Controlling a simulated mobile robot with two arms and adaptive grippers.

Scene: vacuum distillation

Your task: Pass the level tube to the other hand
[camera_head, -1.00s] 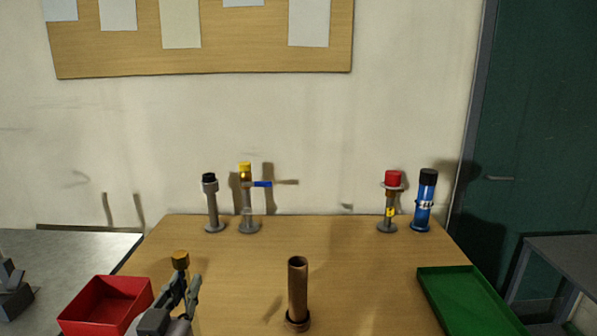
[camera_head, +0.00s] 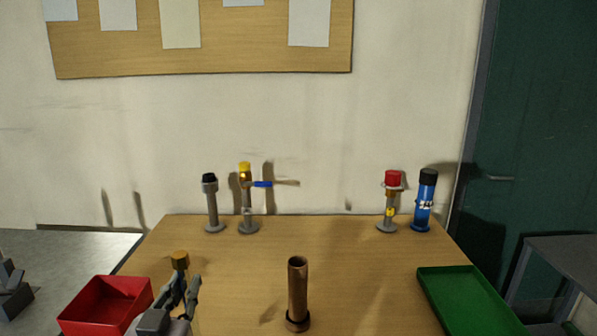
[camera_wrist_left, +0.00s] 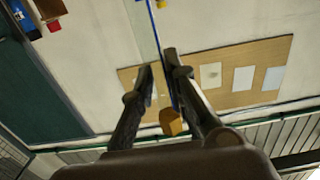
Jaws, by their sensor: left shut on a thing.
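The level tube shows in the left wrist view as a clear, thin tube with a blue line (camera_wrist_left: 153,22) and a brass end cap (camera_wrist_left: 171,122). My left gripper (camera_wrist_left: 158,66) is shut on the tube between its two fingers. In the head view the brass cap (camera_head: 180,260) stands just above my left gripper (camera_head: 180,284), at the lower left over the table. Most of the tube is hidden by the fingers there or too faint to see. My right gripper is in neither current view.
A red bin (camera_head: 104,303) is left of my left gripper. A copper tube (camera_head: 298,288) stands upright at the table's front middle. A green tray (camera_head: 428,293) is at the right. Valve fittings (camera_head: 247,208) and a blue cylinder (camera_head: 425,203) stand at the back. The table's middle (camera_head: 345,250) is clear.

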